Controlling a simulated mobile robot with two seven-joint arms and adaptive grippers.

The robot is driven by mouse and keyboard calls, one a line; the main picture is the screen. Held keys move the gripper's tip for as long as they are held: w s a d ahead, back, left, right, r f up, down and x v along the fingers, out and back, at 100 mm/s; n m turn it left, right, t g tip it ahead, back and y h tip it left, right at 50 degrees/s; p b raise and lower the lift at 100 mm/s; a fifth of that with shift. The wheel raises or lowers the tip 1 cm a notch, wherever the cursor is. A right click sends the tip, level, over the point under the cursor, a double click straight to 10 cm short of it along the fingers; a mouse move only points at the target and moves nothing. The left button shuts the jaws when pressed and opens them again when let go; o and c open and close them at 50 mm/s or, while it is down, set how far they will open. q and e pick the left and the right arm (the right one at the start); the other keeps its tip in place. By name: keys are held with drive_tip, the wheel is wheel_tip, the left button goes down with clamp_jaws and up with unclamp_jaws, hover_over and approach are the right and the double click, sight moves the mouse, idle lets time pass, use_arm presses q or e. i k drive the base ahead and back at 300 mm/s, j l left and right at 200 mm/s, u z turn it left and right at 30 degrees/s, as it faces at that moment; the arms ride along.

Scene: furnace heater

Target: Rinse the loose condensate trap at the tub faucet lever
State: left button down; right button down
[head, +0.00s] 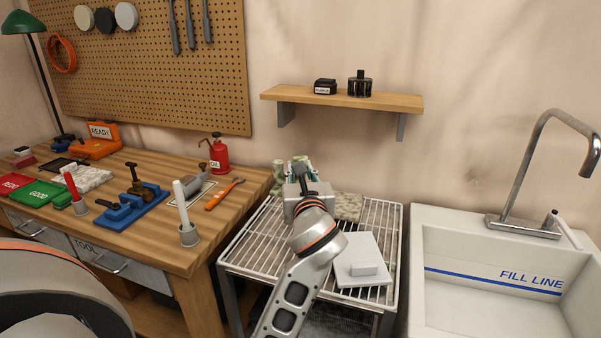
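The white tub (450,222) stands at the right, with a blue FILL LINE mark inside. Its grey faucet (520,180) rises from the back rim, with a short upright lever (550,220) beside the spout base. I cannot pick out the condensate trap for certain.
A white plate with a block (360,262) lies on the rack, near greenish items (278,178). The wooden bench (150,240) at left holds tools, trays and a red oil can (219,155). A wall shelf (345,99) hangs above. The visible tub interior is clear.

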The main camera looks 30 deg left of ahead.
sight(577, 244)
drive_tip(key=l+z, duration=0.2)
drive_tip(key=l, duration=0.45)
drive_tip(key=i+l+z, duration=0.15)
drive_tip(key=l, duration=0.5)
drive_tip(key=l+z, duration=0.2)
drive_tip(key=l, duration=0.45)
